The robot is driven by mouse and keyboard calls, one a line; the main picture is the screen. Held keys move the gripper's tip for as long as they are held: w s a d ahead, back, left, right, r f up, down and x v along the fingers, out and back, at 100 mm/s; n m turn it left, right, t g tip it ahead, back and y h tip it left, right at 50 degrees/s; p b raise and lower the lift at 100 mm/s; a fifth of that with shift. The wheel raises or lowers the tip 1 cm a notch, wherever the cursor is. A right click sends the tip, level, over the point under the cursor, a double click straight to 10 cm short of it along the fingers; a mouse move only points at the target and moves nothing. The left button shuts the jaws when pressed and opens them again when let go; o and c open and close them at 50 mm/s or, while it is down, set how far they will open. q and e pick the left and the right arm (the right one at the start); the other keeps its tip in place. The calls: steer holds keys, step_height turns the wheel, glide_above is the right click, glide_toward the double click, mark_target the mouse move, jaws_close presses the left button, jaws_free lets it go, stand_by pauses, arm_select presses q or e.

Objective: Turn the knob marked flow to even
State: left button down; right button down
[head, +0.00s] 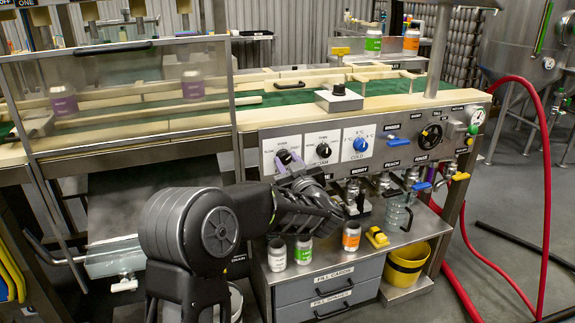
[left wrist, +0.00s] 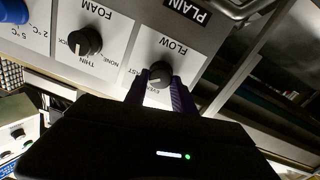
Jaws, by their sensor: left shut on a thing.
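The flow knob (left wrist: 160,74) is small and dark, on a white plate lettered FLOW (left wrist: 172,48), upside down in the left wrist view. In the head view it is the leftmost knob (head: 284,157) on the front panel. My left gripper (left wrist: 160,84) has its two purple fingers on either side of the knob and is shut on it; in the head view the gripper (head: 291,166) reaches up to the panel. The word FAST shows beside the knob; lettering nearer the fingers is partly covered. I cannot tell exactly where the knob's mark points. My right gripper is not in view.
The foam knob (head: 323,150) and the blue cold knob (head: 360,144) are right of the flow knob. Several cans (head: 351,236) and a yellow block (head: 377,237) stand on the drawer cabinet below. A red hose (head: 545,180) hangs at the right.

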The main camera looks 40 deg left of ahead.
arm_select(q)
steer(key=n+b, duration=0.2)
steer(key=n, duration=0.1)
steer(key=n+b, duration=0.2)
steer(key=shift+f, duration=0.3)
steer(key=n+b, duration=0.2)
steer(key=n, duration=0.1)
steer(key=shift+b, duration=0.35)
steer(key=shift+s+r+n+b, duration=0.1)
steer(key=shift+n+b, duration=0.65)
steer(key=shift+n, duration=0.55)
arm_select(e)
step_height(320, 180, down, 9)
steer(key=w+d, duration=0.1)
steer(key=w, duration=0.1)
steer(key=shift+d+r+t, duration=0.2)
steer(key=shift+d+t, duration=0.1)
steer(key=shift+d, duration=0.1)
arm_select(q)
steer(key=c, duration=1)
jaws_free()
steer(key=shift+c, duration=0.2)
